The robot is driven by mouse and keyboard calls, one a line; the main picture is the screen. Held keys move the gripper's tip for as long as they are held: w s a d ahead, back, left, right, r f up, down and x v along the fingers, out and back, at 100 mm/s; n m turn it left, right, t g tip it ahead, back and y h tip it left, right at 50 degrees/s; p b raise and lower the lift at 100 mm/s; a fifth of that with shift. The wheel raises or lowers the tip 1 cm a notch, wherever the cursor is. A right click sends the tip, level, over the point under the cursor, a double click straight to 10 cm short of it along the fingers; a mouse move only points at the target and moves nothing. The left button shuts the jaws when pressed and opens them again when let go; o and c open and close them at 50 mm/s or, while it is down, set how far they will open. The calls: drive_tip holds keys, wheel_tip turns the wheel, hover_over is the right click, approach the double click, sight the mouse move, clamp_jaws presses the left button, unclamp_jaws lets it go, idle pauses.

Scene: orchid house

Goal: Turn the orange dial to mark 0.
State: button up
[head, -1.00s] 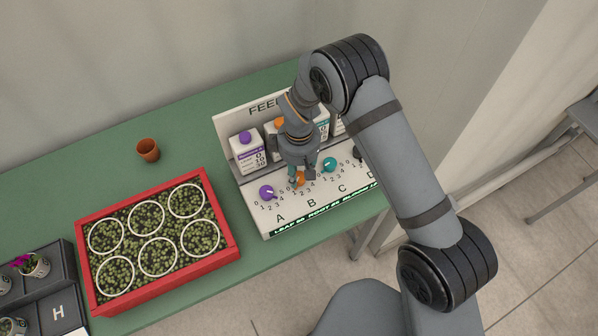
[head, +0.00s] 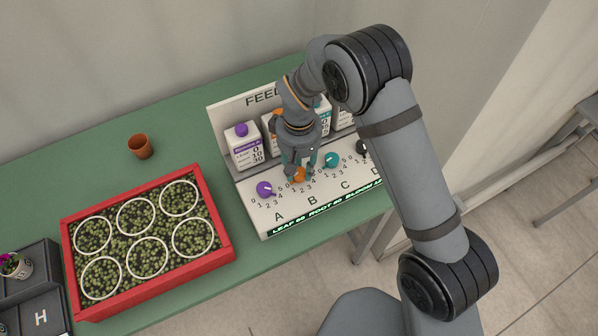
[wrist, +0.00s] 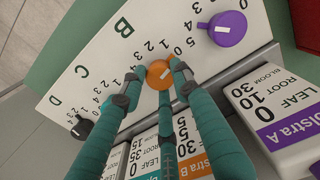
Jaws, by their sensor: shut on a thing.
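The orange dial (head: 299,175) sits on the sloped white panel (head: 263,222) above letter B, between the purple dial (head: 264,189) and the teal dial (head: 331,160). My gripper (wrist: 157,72) is shut on the orange dial, its teal fingers around the knob. In the head view my gripper partly covers the dial.
Bottles, including the purple-capped one (head: 243,147), stand behind the dials, close to my fingers. A black dial (wrist: 82,130) is at D. A red tray (head: 229,245) of small plants and a terracotta pot (head: 140,146) stand to the left. Green bench between them is clear.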

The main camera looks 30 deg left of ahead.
sight(299, 172)
drive_tip(key=shift+m+b, duration=0.35)
drive_tip(key=shift+m, duration=0.25)
drive_tip(key=o, duration=1.2)
wheel_tip(299, 172, up, 12)
idle(0.3)
wheel_tip(299, 172, down, 12)
idle(0.5)
